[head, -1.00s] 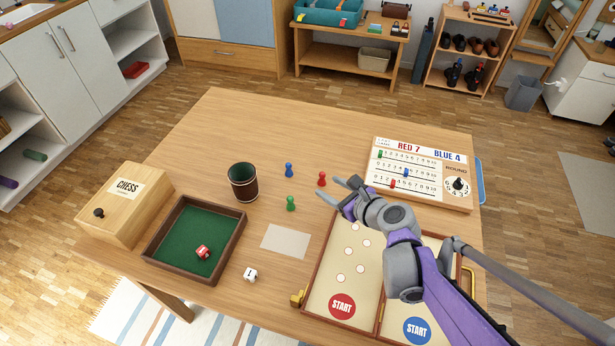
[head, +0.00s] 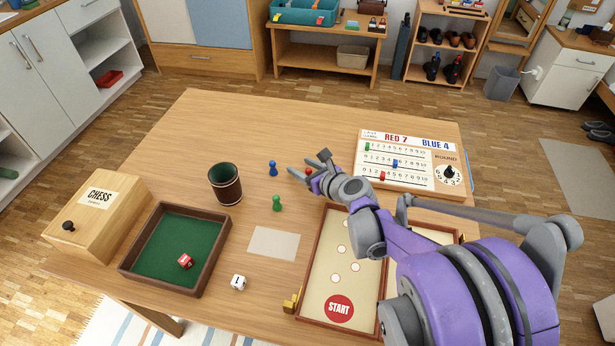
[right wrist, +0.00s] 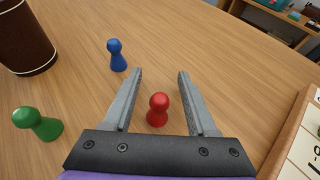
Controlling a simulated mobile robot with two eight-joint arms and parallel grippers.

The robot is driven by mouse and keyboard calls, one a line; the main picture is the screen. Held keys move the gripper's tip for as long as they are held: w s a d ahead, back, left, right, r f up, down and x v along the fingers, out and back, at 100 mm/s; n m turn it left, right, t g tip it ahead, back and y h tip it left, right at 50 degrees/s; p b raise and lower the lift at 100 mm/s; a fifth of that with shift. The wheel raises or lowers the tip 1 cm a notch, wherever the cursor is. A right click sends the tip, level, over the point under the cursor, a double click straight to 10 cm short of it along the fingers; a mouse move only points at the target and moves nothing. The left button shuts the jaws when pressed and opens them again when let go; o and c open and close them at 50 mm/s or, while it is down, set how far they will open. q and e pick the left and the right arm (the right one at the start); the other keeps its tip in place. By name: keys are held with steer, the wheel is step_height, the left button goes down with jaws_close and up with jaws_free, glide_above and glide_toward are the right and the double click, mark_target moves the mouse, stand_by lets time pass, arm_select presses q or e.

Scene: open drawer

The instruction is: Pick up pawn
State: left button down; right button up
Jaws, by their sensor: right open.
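Three pawns stand on the wooden table. The red pawn (right wrist: 158,110) stands upright between the two open fingers of my right gripper (right wrist: 158,85) in the right wrist view, with a gap on each side. In the head view, the red pawn (head: 308,171) is mostly hidden by my right gripper (head: 308,165). The blue pawn (head: 273,168) stands to the left of the gripper, and in the wrist view it (right wrist: 117,56) is beyond the left finger. The green pawn (head: 277,203) stands nearer the front, and it also shows in the wrist view (right wrist: 38,123). My left gripper is not in view.
A dark cup (head: 225,184), a green-lined tray (head: 140,259) with a red die, a white die (head: 239,282) and a chess box (head: 90,212) are to the left. A scoreboard (head: 412,163) and a game board (head: 340,285) lie right. The table's back left is clear.

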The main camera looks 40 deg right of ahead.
steer(key=shift+w, duration=0.2)
steer(key=shift+s, duration=0.1)
jaws_close()
